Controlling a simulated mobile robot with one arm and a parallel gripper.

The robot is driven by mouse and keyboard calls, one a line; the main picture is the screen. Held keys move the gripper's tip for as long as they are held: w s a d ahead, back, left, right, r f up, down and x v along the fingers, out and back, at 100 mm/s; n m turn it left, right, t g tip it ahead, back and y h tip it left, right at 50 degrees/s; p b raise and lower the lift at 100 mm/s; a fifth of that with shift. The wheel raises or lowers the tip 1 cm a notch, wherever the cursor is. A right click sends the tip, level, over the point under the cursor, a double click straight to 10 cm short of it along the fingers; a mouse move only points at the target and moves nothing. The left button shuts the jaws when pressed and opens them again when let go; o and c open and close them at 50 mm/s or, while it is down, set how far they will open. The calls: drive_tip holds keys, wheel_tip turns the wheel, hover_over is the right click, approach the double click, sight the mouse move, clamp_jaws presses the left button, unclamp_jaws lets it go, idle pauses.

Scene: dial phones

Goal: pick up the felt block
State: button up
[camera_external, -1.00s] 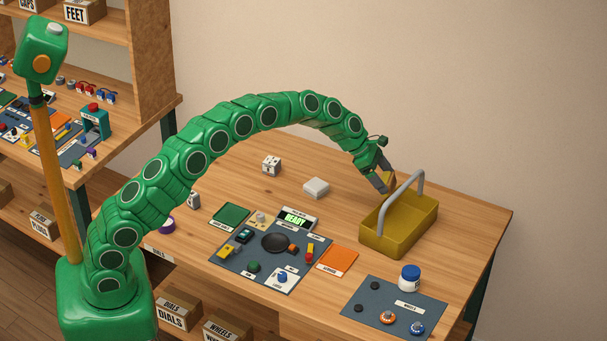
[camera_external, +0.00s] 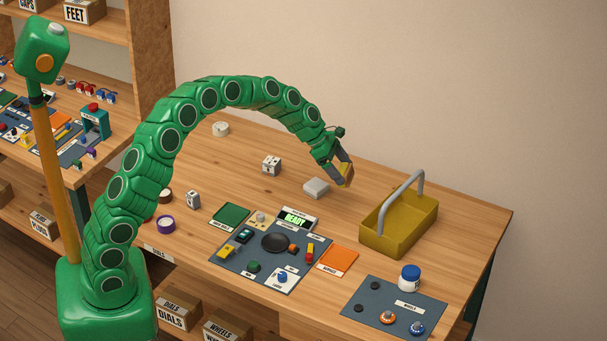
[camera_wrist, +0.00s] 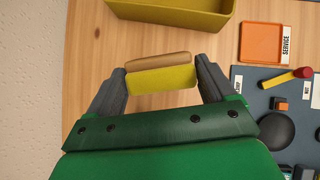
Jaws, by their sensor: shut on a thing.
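My gripper (camera_external: 341,178) is shut on the felt block (camera_external: 348,174), a small yellow block with a tan, wood-like strip along one side. The gripper is above the table, just right of a pale grey-white block and left of the yellow tote. In the wrist view the felt block (camera_wrist: 161,78) sits crosswise between my two grey fingers (camera_wrist: 160,86), its yellow face toward the camera.
The yellow tote (camera_external: 375,240) with its grey handle stands at the right. The pale block (camera_external: 316,188) and a white die (camera_external: 271,166) lie on the table. A dark mat (camera_external: 225,262) with phone parts and an orange service pad (camera_external: 338,259) are in front.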

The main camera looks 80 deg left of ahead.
drive_tip(key=shift+s+a+r+g+y, duration=0.75)
drive_tip(key=shift+s+a+g, duration=0.4)
drive_tip(key=shift+s, duration=0.45)
drive_tip(key=s+d+r+m+t+h, duration=0.1)
drive_tip(key=d+m+h, duration=0.25)
drive_tip(key=d, duration=0.45)
drive_tip(key=s+d+r+m+t+h, duration=0.1)
drive_tip(key=d+m+t+h, duration=0.1)
drive_tip(key=d+h, duration=0.5)
drive_tip(key=w+d+r+n+t+h, duration=0.2)
drive_tip(key=w+r+n+t+h, duration=0.15)
drive_tip(key=r+t, duration=0.65)
drive_tip(key=w+a+f+g, duration=0.1)
drive_tip(key=w+a+f, duration=0.1)
drive_tip(key=w+f, duration=0.9)
drive_tip(key=shift+w+a+m, duration=0.3)
drive_tip(key=shift+w, duration=1.6)
drive_tip(key=shift+y, duration=0.25)
